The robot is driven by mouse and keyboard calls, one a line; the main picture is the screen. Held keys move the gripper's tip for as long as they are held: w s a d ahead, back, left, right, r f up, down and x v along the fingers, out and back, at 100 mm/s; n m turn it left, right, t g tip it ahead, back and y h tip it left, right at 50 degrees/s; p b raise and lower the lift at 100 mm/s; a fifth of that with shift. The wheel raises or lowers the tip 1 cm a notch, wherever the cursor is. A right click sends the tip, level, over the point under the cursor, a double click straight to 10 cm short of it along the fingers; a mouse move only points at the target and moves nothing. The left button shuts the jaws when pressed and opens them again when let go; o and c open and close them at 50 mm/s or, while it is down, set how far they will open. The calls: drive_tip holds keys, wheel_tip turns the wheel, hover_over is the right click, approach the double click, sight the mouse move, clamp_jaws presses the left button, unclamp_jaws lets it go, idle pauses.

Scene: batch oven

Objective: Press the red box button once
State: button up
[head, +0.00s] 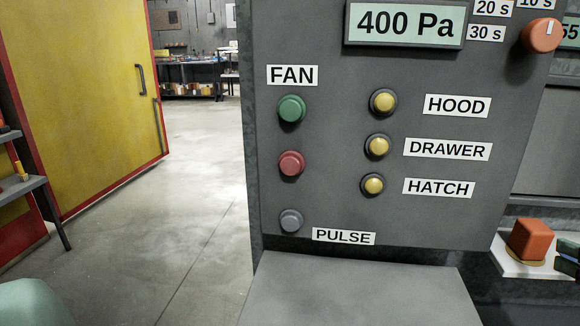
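A red box-shaped button (529,240) stands at the lower right of the head view. It has a yellowish rim at its base and sits on a white plate (513,266).
A grey panel (335,190) carries a round green button (292,109), a round red one (291,163), a grey one and yellow ones. A 400 Pa display (405,24) and a red knob (541,35) are above. A grey ledge (360,290) juts out below. Open floor lies left.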

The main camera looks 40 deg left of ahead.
clamp_jaws()
idle(1.5)
